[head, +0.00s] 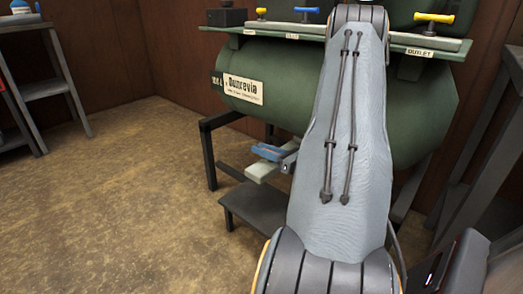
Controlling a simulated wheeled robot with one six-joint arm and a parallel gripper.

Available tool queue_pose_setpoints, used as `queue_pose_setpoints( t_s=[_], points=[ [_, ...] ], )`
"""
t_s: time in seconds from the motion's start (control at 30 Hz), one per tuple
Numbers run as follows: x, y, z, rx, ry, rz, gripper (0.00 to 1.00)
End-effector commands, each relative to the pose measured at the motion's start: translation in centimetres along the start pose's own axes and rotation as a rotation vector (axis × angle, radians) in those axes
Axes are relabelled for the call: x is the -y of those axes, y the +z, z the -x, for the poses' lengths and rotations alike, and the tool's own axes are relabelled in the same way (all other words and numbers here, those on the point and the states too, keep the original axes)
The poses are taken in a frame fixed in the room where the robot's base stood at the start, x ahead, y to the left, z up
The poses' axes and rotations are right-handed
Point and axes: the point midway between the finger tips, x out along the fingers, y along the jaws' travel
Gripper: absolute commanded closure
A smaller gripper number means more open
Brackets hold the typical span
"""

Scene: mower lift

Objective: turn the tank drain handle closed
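A large green tank (285,65) lies on its side on a dark stand. Below it, a blue handle (268,152) sits just above a pale green block (262,171); it looks like the drain handle, though I can read no label there. Its right end meets a small grey part beside my arm, and I cannot tell what that part is. My grey arm link rises through the middle of the view and covers the area right of the handle. My gripper does not show clearly and seems hidden behind the arm.
A shelf (276,30) above the tank carries a yellow handle (261,12), a blue handle (306,10) and a yellow handle marked OUTLET (434,18). A dark step (258,207) stands below the block. Floor at left is clear, with a grey stand (42,88) beyond.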

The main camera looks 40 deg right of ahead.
Motion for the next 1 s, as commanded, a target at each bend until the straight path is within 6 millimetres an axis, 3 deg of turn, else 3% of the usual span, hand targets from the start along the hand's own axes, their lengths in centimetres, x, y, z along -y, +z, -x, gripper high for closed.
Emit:
queue_pose_setpoints(
  t_s=[0.03,0.13,0.9,0.93,1.0],
  points=[
    [-0.01,-0.01,0.00,0.000,0.000,0.000,0.83],
    [-0.01,-0.02,0.00,0.000,0.000,0.000,1.00],
    [0.40,-0.01,0.03,0.025,-0.129,-0.002,1.00],
    [0.40,-0.01,0.04,0.025,-0.129,-0.002,0.87],
    [0.40,-0.01,0.04,0.025,-0.129,-0.002,0.75]
  ],
)
